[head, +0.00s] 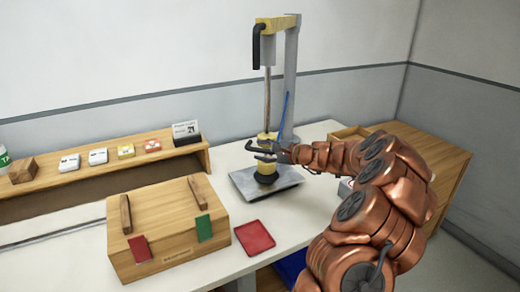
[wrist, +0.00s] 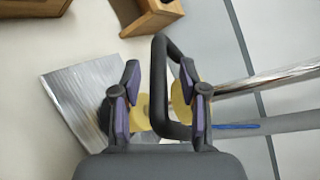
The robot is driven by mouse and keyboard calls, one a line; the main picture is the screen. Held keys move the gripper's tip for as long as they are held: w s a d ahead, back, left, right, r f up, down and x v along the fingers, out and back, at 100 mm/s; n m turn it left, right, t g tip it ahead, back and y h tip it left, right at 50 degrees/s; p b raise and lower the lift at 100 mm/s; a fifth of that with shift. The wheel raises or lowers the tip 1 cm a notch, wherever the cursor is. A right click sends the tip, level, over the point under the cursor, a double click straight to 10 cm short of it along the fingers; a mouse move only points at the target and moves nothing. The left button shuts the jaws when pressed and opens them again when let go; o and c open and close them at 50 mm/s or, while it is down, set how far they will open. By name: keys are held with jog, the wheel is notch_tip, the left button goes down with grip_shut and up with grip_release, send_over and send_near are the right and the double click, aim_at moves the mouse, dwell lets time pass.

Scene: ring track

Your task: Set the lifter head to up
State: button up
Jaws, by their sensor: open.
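The lifter has a grey post (head: 291,80) with a yellow block (head: 275,23) and a black hooked bar at its top. A thin metal rod (head: 267,95) runs down from there to a yellow and black head (head: 265,178) low over a silver plate (head: 245,190). My gripper (head: 262,152) is at this low head and partly covers it. In the wrist view, my gripper (wrist: 160,103) is open, its purple-padded fingers on either side of a black looped handle (wrist: 158,75). Yellow round parts (wrist: 181,106) show behind. Contact with the handle cannot be told.
A wooden box (head: 165,230) with red and green tabs stands front left. A red tray (head: 254,237) lies on the white table (head: 290,215). A wooden shelf (head: 100,168) with small items is behind left. A wooden cabinet (head: 440,165) is at right.

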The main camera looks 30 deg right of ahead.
jog(key=shift+w+a+f, duration=0.2)
jog(key=shift+w+a, duration=0.05)
jog(key=shift+w, duration=0.35)
grip_shut()
dwell(0.3)
